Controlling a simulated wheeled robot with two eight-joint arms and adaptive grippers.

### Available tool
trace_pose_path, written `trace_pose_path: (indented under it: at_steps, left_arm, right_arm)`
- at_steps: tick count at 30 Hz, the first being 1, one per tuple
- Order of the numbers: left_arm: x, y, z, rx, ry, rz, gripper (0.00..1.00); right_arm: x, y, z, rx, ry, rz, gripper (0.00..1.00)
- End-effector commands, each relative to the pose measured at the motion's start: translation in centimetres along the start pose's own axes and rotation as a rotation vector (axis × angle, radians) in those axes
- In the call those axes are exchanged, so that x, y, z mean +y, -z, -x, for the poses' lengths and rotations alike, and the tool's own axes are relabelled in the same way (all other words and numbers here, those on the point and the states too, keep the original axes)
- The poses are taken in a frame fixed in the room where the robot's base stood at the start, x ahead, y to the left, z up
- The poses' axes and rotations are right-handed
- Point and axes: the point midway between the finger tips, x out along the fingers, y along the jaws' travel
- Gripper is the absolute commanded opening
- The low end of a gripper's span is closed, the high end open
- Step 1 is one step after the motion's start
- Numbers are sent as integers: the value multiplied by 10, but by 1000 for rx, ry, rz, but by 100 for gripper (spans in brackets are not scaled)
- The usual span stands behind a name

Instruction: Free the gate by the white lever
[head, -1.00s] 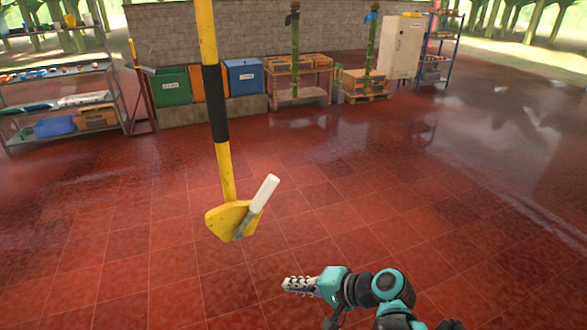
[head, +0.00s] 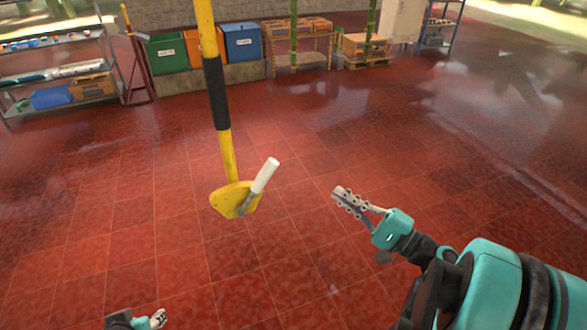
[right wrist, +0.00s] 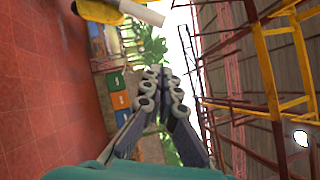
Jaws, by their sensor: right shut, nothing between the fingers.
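The white lever (head: 265,175) sticks up and to the right from a yellow gate plate (head: 231,200) at the lower end of a hanging yellow pole (head: 206,25) with a black sleeve (head: 216,95). In the right wrist view the white lever (right wrist: 142,12) and yellow plate (right wrist: 100,10) show at the top. My right gripper (head: 340,192) is shut and empty, to the right of the lever and apart from it; its fingers also show in the right wrist view (right wrist: 157,75). My left gripper (head: 158,318) shows only partly at the bottom edge; its jaws are too small to judge.
Shelves (head: 60,70) stand at the back left. A green bin (head: 166,52), a blue bin (head: 241,42) and a wooden table (head: 298,45) with boxes stand along the back wall. The red tiled floor (head: 330,260) around the pole is clear.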

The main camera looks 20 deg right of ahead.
Motion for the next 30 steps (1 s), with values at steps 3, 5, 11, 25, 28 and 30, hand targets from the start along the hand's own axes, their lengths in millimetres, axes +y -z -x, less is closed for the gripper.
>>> trace_pose_path:
  at_steps: [3,5,11,25,28,30]
  left_arm:
    - [0,0,0,0,0,0,40]
    - [0,0,0,0,0,0,40]
    - [0,0,0,0,0,0,40]
    - [0,1,2,0,0,0,40]
    - [0,1,2,0,0,0,40]
    - [0,1,2,0,0,0,40]
  right_arm:
    - [0,-1,-12,-4,-2,-1,0]
    - [0,-2,-21,-6,-3,-2,0]
    - [1,-2,-64,-8,-4,-2,0]
    - [0,-26,-124,-2,-2,0,0]
    - [0,-29,-126,-1,-2,0,0]
    - [0,-29,-127,0,-2,0,0]
